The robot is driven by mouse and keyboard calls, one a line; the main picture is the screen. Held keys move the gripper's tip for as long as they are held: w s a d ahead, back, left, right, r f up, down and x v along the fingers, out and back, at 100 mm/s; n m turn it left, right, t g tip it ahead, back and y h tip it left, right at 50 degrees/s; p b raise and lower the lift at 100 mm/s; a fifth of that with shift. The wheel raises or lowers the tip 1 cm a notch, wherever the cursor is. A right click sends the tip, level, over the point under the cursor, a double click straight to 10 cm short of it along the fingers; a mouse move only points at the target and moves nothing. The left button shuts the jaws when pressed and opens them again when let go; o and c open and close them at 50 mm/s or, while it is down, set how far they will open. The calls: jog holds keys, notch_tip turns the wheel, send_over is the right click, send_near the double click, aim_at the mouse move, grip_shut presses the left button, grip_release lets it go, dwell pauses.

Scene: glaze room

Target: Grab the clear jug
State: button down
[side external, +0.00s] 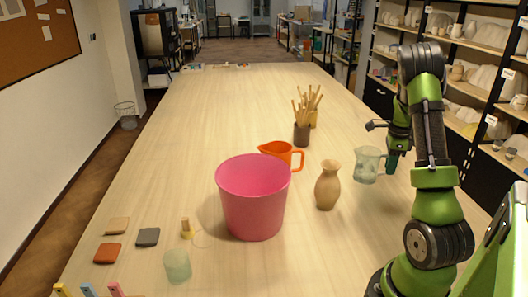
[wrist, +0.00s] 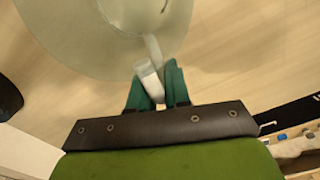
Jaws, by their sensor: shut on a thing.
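The clear jug (side external: 367,165) is translucent and pale greenish, and stands upright at the right side of the table in the side view. In the wrist view its round body (wrist: 95,35) fills the upper left, with its handle (wrist: 152,72) pointing down toward me. My gripper (side external: 391,160) is at the jug's right side, on the handle. In the wrist view the green fingers of my gripper (wrist: 155,85) are on either side of the handle, shut on it. I cannot tell for sure whether the jug's base touches the table.
A beige vase (side external: 327,187) stands left of the jug. Further left are a pink bucket (side external: 253,200) and an orange jug (side external: 283,153). A pot of wooden tools (side external: 302,133) stands behind. Tiles (side external: 148,237) and a frosted cup (side external: 177,266) lie front left. The far table is mostly clear.

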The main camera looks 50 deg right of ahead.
jog(key=s+a, duration=0.3)
jog(key=a, duration=0.3)
jog(key=shift+a+r, duration=0.15)
jog(key=shift+r, duration=0.15)
jog(key=shift+r, duration=0.1)
dwell(1.4)
